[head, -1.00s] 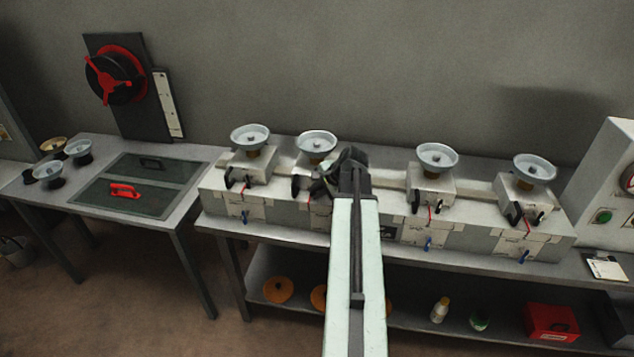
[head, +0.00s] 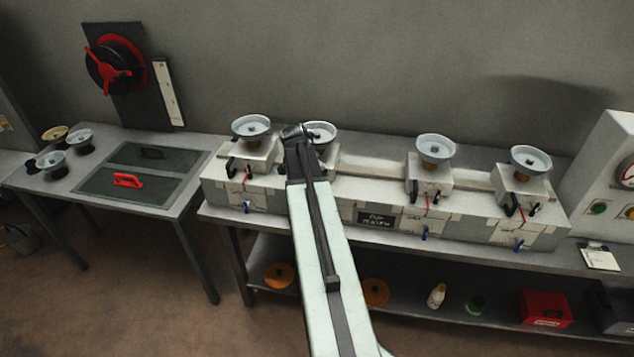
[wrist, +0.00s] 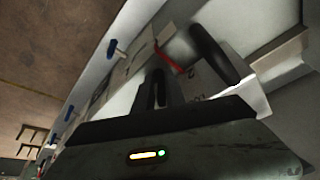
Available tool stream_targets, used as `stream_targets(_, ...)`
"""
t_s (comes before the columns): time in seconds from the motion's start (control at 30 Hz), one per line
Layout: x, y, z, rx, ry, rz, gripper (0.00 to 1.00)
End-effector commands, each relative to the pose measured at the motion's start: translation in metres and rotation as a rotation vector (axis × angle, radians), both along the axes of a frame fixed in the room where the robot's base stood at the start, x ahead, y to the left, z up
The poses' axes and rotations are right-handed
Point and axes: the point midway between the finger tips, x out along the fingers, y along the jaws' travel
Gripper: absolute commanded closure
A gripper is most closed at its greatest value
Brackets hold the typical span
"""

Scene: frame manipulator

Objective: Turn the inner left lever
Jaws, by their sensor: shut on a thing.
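A row of stations, each with a silver dish on top, stands on the bench. The inner left station (head: 327,156) is the second from the left, and my arm hides most of its front in the head view. My gripper (head: 293,134) is at that station, just left of its dish (head: 320,132). The wrist view shows a black rounded lever handle (wrist: 213,52) close beside my dark gripper fingers (wrist: 157,88). My gripper is shut on the lever, though the exact contact is hard to see.
The outer left station (head: 250,155) stands close to the left of my gripper. Blue valve levers (head: 424,233) hang along the bench front. A side table with a red-handled panel (head: 128,181) is further left. The rail between the inner stations is clear.

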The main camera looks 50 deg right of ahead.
Motion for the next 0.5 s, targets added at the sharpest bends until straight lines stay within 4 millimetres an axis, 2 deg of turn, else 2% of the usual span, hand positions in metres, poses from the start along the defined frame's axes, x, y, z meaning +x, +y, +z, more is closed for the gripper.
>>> stream_targets(0.5,-0.0013,0.0018,-0.0008,-0.017,0.038,-0.004,1.00)
